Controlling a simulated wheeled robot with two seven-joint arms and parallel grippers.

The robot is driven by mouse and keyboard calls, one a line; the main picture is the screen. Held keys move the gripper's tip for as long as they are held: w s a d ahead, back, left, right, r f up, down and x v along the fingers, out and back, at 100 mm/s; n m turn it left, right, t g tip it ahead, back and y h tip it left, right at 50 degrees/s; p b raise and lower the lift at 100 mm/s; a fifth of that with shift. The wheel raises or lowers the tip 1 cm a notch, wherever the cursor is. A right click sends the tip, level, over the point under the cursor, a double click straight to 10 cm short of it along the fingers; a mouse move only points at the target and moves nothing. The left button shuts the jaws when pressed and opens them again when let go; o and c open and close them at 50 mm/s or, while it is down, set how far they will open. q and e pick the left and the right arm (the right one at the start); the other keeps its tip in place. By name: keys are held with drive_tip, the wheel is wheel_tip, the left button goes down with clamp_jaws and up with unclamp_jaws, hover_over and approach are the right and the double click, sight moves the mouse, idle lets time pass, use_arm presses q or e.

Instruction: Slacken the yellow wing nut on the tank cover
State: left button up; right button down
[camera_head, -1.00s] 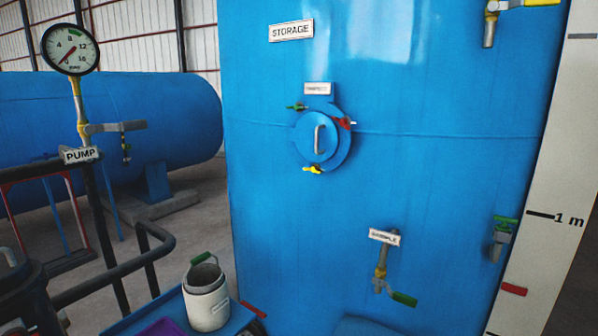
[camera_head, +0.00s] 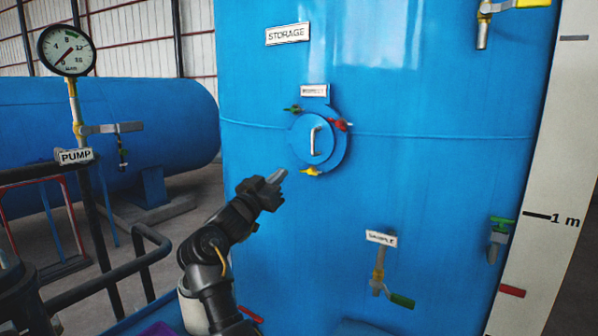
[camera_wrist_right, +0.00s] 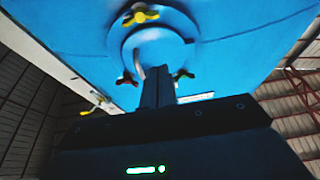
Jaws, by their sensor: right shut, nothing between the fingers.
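The yellow wing nut (camera_head: 312,171) is at the lower edge of the round blue cover (camera_head: 305,150) on the big blue tank. It also shows at the top of the right wrist view (camera_wrist_right: 140,15). A green wing nut (camera_head: 293,109) and a red one (camera_head: 340,125) sit on the cover's upper edge. A pale handle (camera_head: 313,140) stands on the cover. My right gripper (camera_head: 281,176) is shut and empty, a little left of and below the yellow wing nut in the head view, with no contact visible. Its fingers (camera_wrist_right: 157,76) point toward the cover. My left gripper is not in view.
A SAMPLE valve with a green handle (camera_head: 402,300) is lower right of the cover. A pressure gauge (camera_head: 67,50) and dark pipe rails (camera_head: 150,250) stand at left.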

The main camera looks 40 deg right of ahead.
sight(307, 162)
drive_tip(key=p+x, duration=0.1)
drive_tip(key=x, duration=0.2)
drive_tip(key=p+x, duration=0.2)
drive_tip(key=x, duration=0.2)
drive_tip(key=p+x, duration=0.1)
drive_tip(key=x, duration=0.2)
drive_tip(key=shift+d+r, duration=0.2)
drive_tip(key=shift+r, duration=0.2)
wheel_tip(307, 162, down, 4)
drive_tip(key=shift+a+r+p, duration=0.1)
drive_tip(key=shift+r+p, duration=0.15)
drive_tip(key=shift+p, duration=0.5)
drive_tip(key=shift+f, duration=0.5)
